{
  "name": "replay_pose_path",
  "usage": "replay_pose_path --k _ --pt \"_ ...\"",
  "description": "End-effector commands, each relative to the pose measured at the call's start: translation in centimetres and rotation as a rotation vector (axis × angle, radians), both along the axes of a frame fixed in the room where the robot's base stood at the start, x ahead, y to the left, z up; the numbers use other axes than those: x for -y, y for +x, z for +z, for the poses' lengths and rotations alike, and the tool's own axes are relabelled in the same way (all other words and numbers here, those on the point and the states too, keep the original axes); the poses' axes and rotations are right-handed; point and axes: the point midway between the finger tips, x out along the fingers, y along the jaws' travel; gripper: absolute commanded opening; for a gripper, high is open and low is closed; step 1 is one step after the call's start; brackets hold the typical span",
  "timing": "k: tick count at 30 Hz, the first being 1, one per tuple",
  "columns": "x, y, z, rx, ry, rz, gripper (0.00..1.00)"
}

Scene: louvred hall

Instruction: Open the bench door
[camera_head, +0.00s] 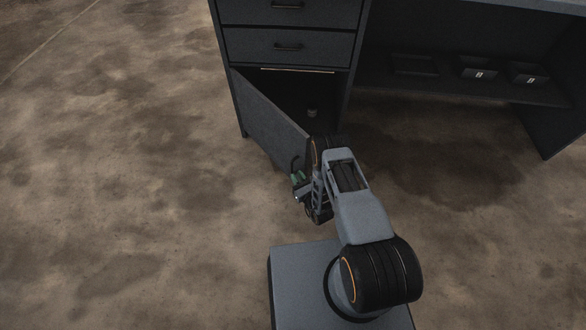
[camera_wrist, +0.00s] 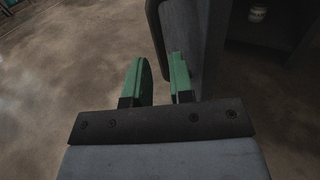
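The bench door (camera_head: 268,118) is a dark panel under the drawers, hinged at its left side. It stands partly open, swung out toward me, with the dark compartment showing behind it. A dark curved handle (camera_head: 294,163) is on its outer face near the free edge. My gripper (camera_head: 298,180) is at that handle, low beside the free edge. In the wrist view the green fingers of my gripper (camera_wrist: 157,65) are apart with floor showing between them. The handle (camera_wrist: 156,38) reaches down close to the right finger; whether they touch is unclear.
A small can (camera_head: 312,112) stands inside the compartment; it also shows in the wrist view (camera_wrist: 257,14). Closed drawers (camera_head: 288,46) are above. Small dark bins (camera_head: 476,68) sit on a shelf at right. The floor to the left is clear.

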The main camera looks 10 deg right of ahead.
Motion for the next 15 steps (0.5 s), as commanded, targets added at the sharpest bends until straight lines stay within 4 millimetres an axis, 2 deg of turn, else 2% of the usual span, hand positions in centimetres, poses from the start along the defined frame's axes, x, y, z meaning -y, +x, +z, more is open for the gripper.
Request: replay_pose_path --k 6,15 --pt "1.7 -4.1 0.1 -0.002 0.000 -0.002 0.21" --pt "3.0 -7.4 0.1 0.001 -0.001 -0.001 0.21"
